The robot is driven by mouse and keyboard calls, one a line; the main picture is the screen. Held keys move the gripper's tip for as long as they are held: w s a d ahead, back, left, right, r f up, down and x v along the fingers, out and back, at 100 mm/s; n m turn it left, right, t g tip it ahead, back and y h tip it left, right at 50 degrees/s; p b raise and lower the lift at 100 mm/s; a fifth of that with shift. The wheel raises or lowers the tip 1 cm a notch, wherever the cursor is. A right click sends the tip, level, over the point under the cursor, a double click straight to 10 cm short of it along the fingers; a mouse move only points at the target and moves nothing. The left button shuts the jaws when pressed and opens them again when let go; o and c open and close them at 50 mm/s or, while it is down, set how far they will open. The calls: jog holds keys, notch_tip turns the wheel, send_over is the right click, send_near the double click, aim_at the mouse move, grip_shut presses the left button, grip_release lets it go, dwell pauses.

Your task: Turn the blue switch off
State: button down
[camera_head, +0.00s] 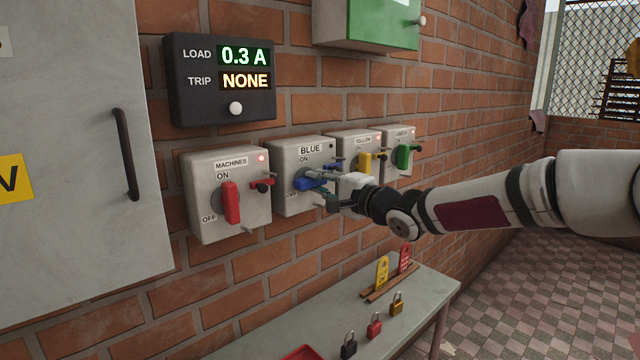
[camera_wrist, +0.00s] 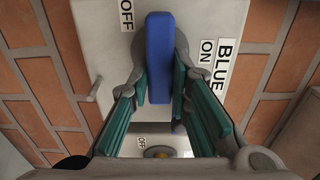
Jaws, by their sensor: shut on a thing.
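The blue switch is a grey wall box (camera_head: 290,160) labelled BLUE, with ON above and OFF at the lower left. Its blue handle (camera_head: 309,184) lies roughly level, crosswise to the upright handle of the MACHINES switch. The small lamp on the blue box looks dark. My gripper (camera_head: 322,181) reaches in from the right and is shut on the blue handle. In the wrist view the blue handle (camera_wrist: 158,58) stands between the two fingertips (camera_wrist: 160,78), with the OFF label near its far end and ON to one side. The fingers hide part of the dial.
The MACHINES switch (camera_head: 231,203) is close on the left, with a red handle and lit lamp. The yellow switch (camera_head: 366,163) and a green-handled switch (camera_head: 403,157) are close on the right. A panel (camera_head: 220,80) reads 0.3 A and NONE. Padlocks and tags sit on a table (camera_head: 425,290) below.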

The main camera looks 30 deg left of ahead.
dwell(0.3)
jog(key=c, duration=1.5)
grip_release()
jog(key=v, duration=1.2)
jog(key=shift+f, duration=0.1)
